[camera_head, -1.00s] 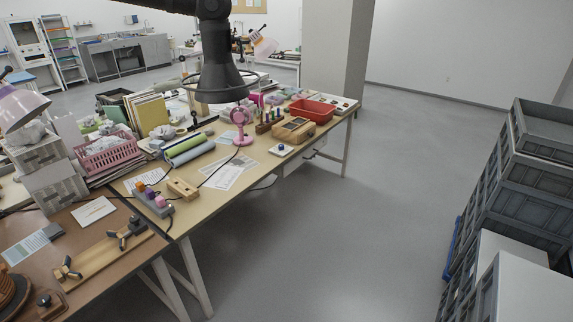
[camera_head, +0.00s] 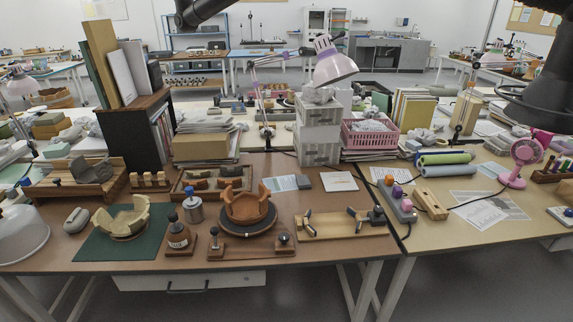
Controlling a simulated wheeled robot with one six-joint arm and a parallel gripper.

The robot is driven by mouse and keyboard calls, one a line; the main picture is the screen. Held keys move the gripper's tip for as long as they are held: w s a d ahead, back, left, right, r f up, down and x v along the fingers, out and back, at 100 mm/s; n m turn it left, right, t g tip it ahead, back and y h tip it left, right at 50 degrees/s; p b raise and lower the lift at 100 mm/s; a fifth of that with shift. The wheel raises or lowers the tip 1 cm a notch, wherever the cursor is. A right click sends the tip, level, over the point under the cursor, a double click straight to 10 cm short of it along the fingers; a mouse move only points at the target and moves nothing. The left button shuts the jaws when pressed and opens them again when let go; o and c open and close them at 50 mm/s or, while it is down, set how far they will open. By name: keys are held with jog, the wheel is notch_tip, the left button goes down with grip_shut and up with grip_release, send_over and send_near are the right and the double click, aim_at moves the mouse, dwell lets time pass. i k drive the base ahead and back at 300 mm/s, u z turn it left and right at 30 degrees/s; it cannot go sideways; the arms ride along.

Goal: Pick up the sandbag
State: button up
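A small rounded grey object (camera_head: 76,220) lies on the brown table at the left, beside the dark green mat (camera_head: 90,248); it may be the sandbag, but I cannot tell for sure. Grey lumps (camera_head: 88,168) also sit in a wooden tray (camera_head: 60,189) behind it. On the mat stands a cream, partly rebuilt bowl (camera_head: 124,222). Dark parts of my arm show at the top right and top left edges. No fingertips of my gripper show, and nothing is seen held.
A white domed lamp shade (camera_head: 18,238) stands left of the grey object. A terracotta vessel (camera_head: 246,206) on a turntable, a brown bottle (camera_head: 178,232) and a wooden clamp board (camera_head: 340,226) stand to the right. A lilac desk lamp (camera_head: 331,64) rises behind.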

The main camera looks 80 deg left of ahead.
aim_at(78, 220)
jog(key=u, duration=3.7)
jog(key=k, duration=0.3)
jog(key=u, duration=0.15)
